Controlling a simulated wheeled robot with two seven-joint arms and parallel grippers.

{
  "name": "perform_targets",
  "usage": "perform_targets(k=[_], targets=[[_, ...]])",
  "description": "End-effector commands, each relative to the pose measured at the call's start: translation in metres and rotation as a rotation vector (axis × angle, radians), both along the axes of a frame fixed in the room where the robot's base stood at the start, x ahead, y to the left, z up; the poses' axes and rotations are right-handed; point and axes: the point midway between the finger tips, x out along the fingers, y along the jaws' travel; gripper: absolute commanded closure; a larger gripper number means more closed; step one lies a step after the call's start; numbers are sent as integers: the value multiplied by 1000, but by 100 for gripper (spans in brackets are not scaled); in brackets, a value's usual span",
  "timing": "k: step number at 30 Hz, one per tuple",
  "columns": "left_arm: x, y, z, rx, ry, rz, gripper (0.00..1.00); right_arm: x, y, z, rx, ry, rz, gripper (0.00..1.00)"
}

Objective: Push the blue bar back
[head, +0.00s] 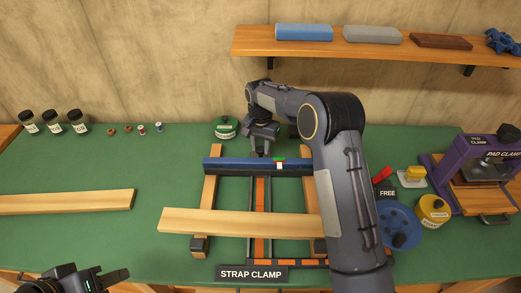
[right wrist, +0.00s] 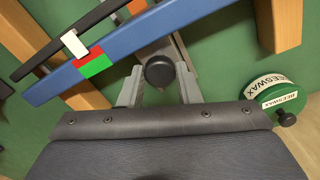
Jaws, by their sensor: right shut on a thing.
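The blue bar (head: 230,163) lies crosswise over the two wooden rails of the strap clamp, with a dark bar along its front side. A green, red and white mark sits near its right part. The bar crosses the right wrist view (right wrist: 150,35) at a slant. My right gripper (head: 262,152) is behind the bar, reaching down over the clamp's middle. In the right wrist view its fingers are shut on a round black knob (right wrist: 160,70) beside the blue bar. My left gripper (head: 105,280) is low at the left front, away from the clamp; its opening is unclear.
A pale wooden board (head: 240,223) lies across the clamp's front; another (head: 70,202) lies at left. A green beeswax tin (head: 225,127) stands behind the clamp. A blue spool (head: 398,225), yellow tin (head: 432,210) and purple pad clamp (head: 450,185) stand at right.

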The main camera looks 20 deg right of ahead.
Motion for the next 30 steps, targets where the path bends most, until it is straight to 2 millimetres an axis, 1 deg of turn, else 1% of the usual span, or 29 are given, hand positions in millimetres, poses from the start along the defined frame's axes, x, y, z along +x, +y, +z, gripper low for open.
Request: perform_targets(k=[8,9,13,14,23,26,30], targets=[[0,0,0,0,0,0,64,1,0,1,2,0,0,100],[0,0,0,0,0,0,64,1,0,1,2,0,0,67],[0,0,0,0,0,0,64,1,0,1,2,0,0,50],[0,0,0,0,0,0,64,1,0,1,2,0,0,48],[0,0,-1,0,0,0,64,1,0,3,2,0,0,48],[0,0,-2,0,0,0,64,1,0,12,2,-2,0,48],[0,0,-5,0,0,0,64,2,0,36,3,-5,0,48]])
